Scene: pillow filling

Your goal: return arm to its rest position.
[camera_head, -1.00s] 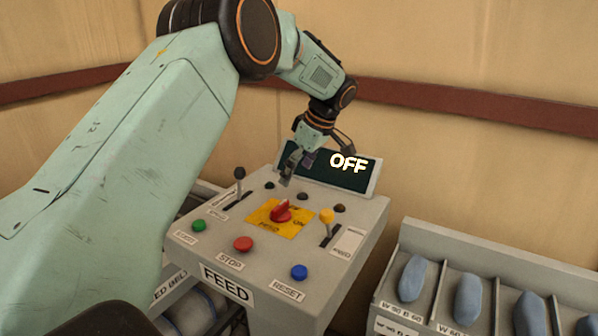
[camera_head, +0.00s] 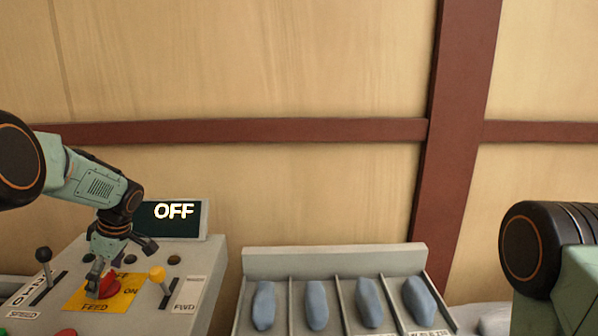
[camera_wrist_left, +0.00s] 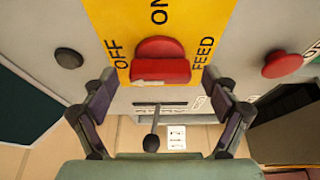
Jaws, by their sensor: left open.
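My left gripper (camera_head: 115,268) is open over the grey feed control panel (camera_head: 205,275). In the head view, one finger overlaps the red rotary knob (camera_head: 108,287) on its yellow plate (camera_head: 125,299). The panel display (camera_head: 160,222) reads OFF. Part of my right arm shows at the right edge; its gripper is out of view.
A black-knobbed lever (camera_head: 43,256) and a yellow-knobbed lever (camera_head: 157,275) rise from the panel near the left gripper. To the right stands a grey divided bin (camera_head: 335,262) with blue pieces (camera_head: 317,305). A wooden wall with dark red beams (camera_head: 270,130) is behind.

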